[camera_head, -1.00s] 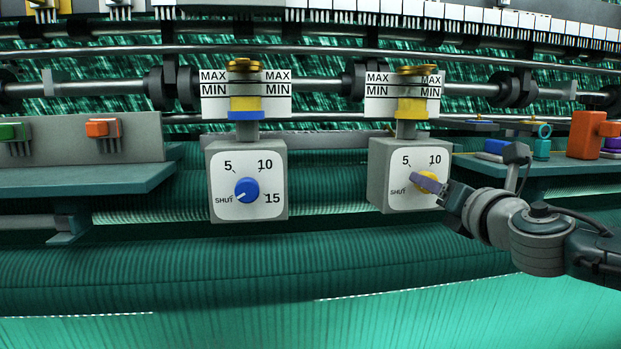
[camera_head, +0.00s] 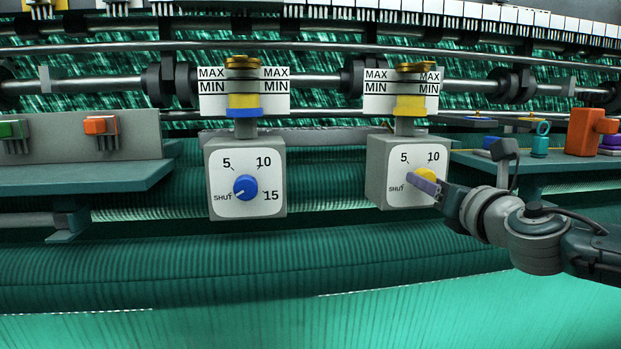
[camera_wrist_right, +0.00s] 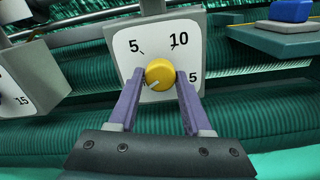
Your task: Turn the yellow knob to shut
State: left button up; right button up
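The yellow knob (camera_head: 425,174) sits on the white dial face of the right-hand grey box (camera_head: 376,170). Its pale pointer mark faces lower left in the right wrist view (camera_wrist_right: 160,73), toward the side where SHUT is printed. My right gripper (camera_head: 424,184) is at the knob, one purple finger on each side. The fingers appear shut on it. The near finger hides the knob's lower left in the head view. In the right wrist view the left finger covers the SHUT label. My left gripper is not in view.
A second box with a blue knob (camera_head: 246,187) hangs to the left, its pointer toward SHUT. A shelf (camera_head: 540,168) with an orange block (camera_head: 588,134) is close above my right arm. Green netting (camera_head: 250,265) fills the space below.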

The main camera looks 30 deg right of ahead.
jog(key=o, duration=0.4)
jog(key=shift+p+v, duration=0.85)
jog(key=shift+v, duration=4.15)
jog(key=shift+w, duration=0.1)
